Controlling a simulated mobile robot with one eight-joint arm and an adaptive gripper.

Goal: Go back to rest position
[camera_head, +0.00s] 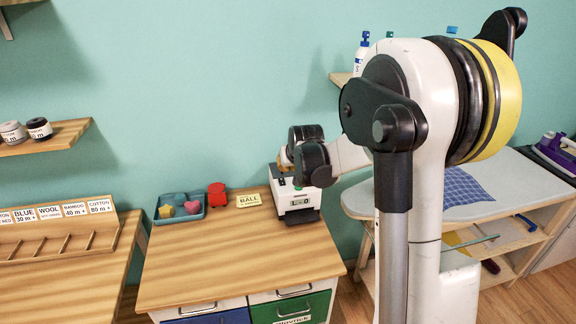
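My white arm rises at the right of the head view, with black joints and a large yellow disc. It reaches left and away from the camera, over the back right corner of the wooden-topped cabinet (215,262). Its far end shows as black rounded joints in front of a small white machine (298,197) with a greenish display. I cannot make out my gripper's fingers; they seem hidden behind these joints. Whether the gripper holds anything does not show.
A blue-grey tray (158,213) with colored shapes, a red object (217,195) and a "BALL" card (248,200) lie on the cabinet. A labelled rack (60,240) stands left. An ironing surface (400,205) with blue cloth (463,188) is right. The cabinet's front top is clear.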

